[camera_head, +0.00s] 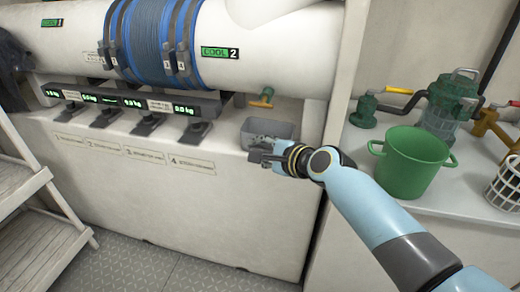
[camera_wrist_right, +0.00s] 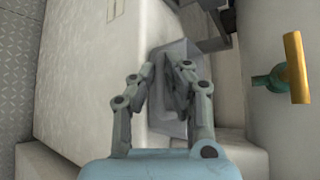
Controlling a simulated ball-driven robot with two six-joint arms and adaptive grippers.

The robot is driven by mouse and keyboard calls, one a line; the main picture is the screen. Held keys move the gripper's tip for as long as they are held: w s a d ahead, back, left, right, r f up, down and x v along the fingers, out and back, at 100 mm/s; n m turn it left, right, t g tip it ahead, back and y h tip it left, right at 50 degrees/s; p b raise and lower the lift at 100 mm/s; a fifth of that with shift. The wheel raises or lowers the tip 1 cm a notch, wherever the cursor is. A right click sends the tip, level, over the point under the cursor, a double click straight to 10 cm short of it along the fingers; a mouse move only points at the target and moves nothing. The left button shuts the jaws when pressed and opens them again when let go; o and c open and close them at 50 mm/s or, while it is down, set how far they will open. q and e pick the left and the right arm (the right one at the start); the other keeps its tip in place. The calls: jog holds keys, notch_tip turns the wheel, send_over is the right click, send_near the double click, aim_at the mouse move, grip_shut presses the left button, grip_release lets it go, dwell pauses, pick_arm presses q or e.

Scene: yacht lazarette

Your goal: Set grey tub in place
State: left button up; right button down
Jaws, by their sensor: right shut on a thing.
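The grey tub (camera_head: 268,127) is a small open box at the right end of the white ledge, below the big white pipe. In the right wrist view the grey tub (camera_wrist_right: 172,62) shows between and beyond the fingers. My right gripper (camera_head: 262,157) is at the tub's near side, shut on its wall. The fingers also show in the right wrist view (camera_wrist_right: 163,82). The gripper hides part of the tub's front, and I cannot tell whether its base touches the ledge. My left gripper is not in view.
A valve with a yellow handle (camera_head: 264,97) stands behind the tub. A green bucket (camera_head: 410,162) and a white basket (camera_head: 506,185) stand on the right counter. White shelves (camera_head: 35,215) are at the left.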

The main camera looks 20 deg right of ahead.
jog(key=shift+f+b, duration=0.3)
jog(key=shift+f, duration=0.15)
jog(key=c, duration=1.3)
grip_release()
jog(key=v, duration=1.2)
jog(key=shift+s, duration=0.1)
